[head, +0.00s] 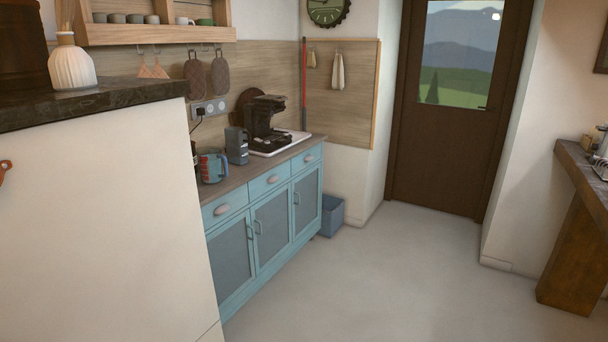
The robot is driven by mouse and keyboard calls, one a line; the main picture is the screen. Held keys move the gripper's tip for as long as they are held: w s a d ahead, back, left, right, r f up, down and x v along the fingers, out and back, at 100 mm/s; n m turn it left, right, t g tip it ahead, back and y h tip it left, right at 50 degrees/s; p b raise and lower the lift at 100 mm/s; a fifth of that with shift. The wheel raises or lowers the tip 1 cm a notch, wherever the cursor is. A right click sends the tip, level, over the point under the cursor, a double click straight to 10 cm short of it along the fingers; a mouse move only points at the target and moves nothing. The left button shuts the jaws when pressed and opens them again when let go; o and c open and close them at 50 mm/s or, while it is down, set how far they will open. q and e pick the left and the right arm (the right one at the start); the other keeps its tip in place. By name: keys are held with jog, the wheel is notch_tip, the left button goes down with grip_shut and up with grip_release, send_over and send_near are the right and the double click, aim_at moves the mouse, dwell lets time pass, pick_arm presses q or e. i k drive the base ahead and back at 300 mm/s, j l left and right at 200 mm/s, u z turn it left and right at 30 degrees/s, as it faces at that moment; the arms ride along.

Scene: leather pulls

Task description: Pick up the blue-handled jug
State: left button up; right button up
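A small jug (213,168) with blue and red on it stands on the wooden top of the blue cabinet, near the end closest to me. It is small in the picture, and its left side is partly hidden by the white block in front. A grey-blue container (237,146) stands just behind it, to its right. Neither of my grippers shows in the head view.
A white block with a dark top (110,103) fills the left foreground, with a white ribbed vase (71,68) on it. The blue cabinet (270,262) faces open grey floor (390,280). A wooden table (580,172) is at right.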

aim_at(210, 158)
jog(key=i+l+z, duration=0.15)
jog(key=i, duration=0.8)
